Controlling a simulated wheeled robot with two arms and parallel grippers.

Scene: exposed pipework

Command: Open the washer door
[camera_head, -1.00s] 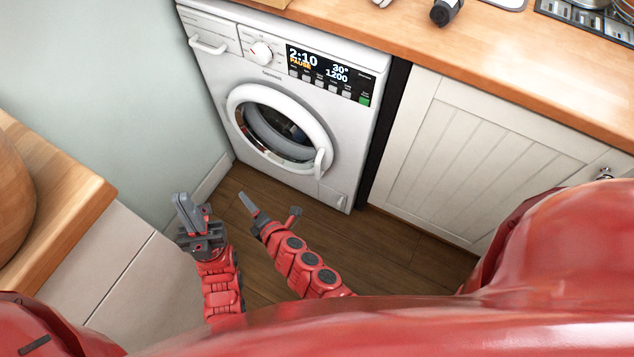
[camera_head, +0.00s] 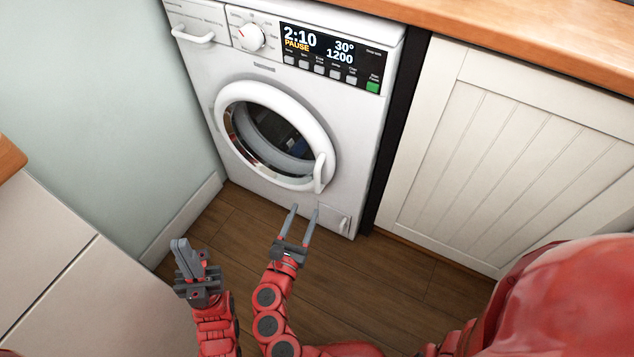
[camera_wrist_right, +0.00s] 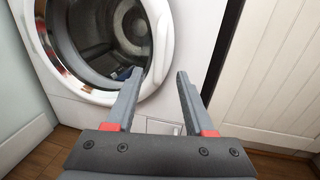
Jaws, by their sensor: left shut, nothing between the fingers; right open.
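The white washer (camera_head: 360,150) stands against the wall with its round door (camera_head: 232,95) shut. The door handle (camera_head: 319,172) is a white vertical grip on the right side of the door ring. My right gripper (camera_head: 303,207) is open and empty, below the handle in the head view, its fingers pointing at the washer front. In the right wrist view the open fingers (camera_wrist_right: 160,75) point toward the right edge of the door ring (camera_wrist_right: 162,40); the handle is not clear there. My left gripper (camera_head: 181,243) is shut and empty, to the left, away from the washer.
A cream panelled cabinet (camera_head: 510,150) stands right of the washer, past a dark gap, under a wooden worktop (camera_head: 520,35). A pale wall (camera_head: 95,100) is on the left. Brown wooden floor (camera_head: 400,290) lies free before the washer. Pale cabinet panels (camera_head: 50,260) are at lower left.

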